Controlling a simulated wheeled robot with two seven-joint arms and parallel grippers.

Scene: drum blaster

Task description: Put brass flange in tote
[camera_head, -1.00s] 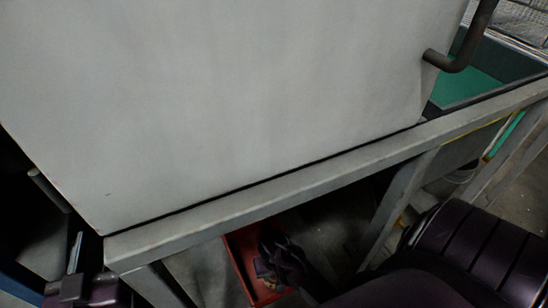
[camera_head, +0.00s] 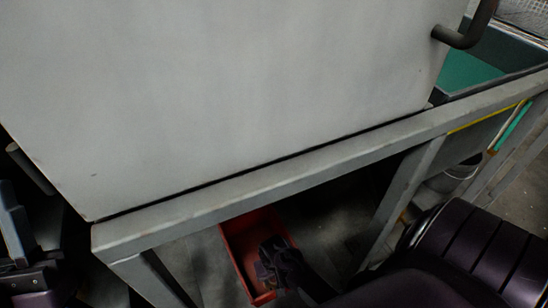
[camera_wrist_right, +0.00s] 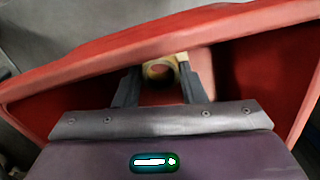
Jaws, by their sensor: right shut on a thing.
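The brass flange (camera_wrist_right: 172,63) shows in the right wrist view as a yellowish ring between my right fingers. My right gripper (camera_wrist_right: 157,78) is shut on it, inside the outline of the red tote (camera_wrist_right: 85,57). Whether the flange touches the tote's floor, I cannot tell. In the head view the tote (camera_head: 231,246) is on the floor under the bench frame, with my right gripper (camera_head: 268,264) over its opening. The flange is not clear there. Part of my left gripper (camera_head: 16,224) shows at the lower left edge; its jaw state is unclear.
A large pale machine panel (camera_head: 220,90) fills the upper head view. The grey metal frame rail (camera_head: 280,172) and its leg (camera_head: 405,200) stand close to my right arm. A green-lined tray (camera_head: 468,70) is at upper right. Dark floor lies around the tote.

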